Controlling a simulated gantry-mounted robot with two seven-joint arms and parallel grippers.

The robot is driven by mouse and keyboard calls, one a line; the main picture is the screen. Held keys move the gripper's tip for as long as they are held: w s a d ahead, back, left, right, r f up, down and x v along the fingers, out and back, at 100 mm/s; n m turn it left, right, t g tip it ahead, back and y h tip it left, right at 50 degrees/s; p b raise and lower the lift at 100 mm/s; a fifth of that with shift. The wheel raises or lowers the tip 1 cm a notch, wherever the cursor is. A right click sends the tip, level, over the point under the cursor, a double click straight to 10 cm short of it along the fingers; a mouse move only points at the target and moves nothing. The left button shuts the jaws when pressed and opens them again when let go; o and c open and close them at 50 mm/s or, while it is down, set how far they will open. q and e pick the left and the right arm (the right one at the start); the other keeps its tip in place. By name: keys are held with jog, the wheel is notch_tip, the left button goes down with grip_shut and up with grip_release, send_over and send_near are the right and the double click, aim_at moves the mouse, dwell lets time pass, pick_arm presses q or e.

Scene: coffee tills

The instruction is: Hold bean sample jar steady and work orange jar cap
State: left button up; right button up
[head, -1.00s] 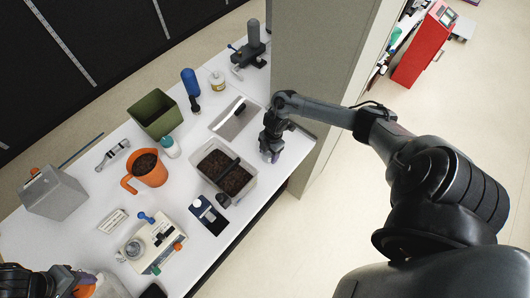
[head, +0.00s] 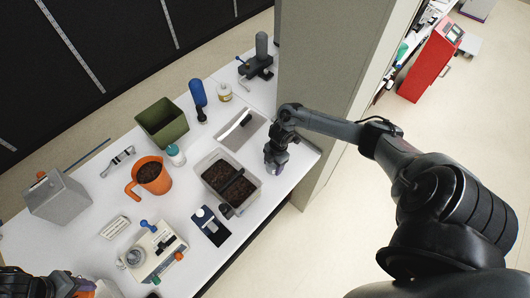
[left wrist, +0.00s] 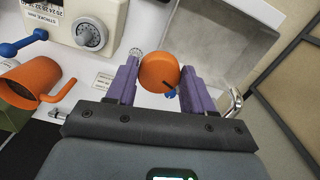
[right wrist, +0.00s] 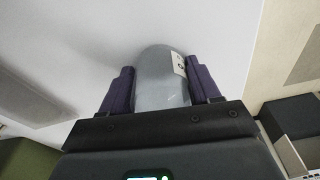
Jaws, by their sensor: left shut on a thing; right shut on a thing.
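My left gripper (head: 88,289) is at the lower left of the head view, partly cut off by the frame. In the left wrist view its purple fingers (left wrist: 158,85) are shut on the round orange jar cap (left wrist: 159,71); what lies under the cap is mostly hidden. My right gripper (head: 276,166) is low over the right end of the white table. In the right wrist view its fingers (right wrist: 162,88) are shut on a grey, round-topped jar (right wrist: 158,80) with a white label. I cannot tell whether this is the bean sample jar. The grippers are far apart.
A tub of dark grounds (head: 256,205) stands left of my right gripper. A dial machine (head: 155,252), an orange jug (head: 134,193), a green bin (head: 160,137) and a grey metal box (head: 58,203) also stand on the table. A pillar (head: 325,90) rises behind my right arm.

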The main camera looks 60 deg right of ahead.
jog(key=o, duration=1.5)
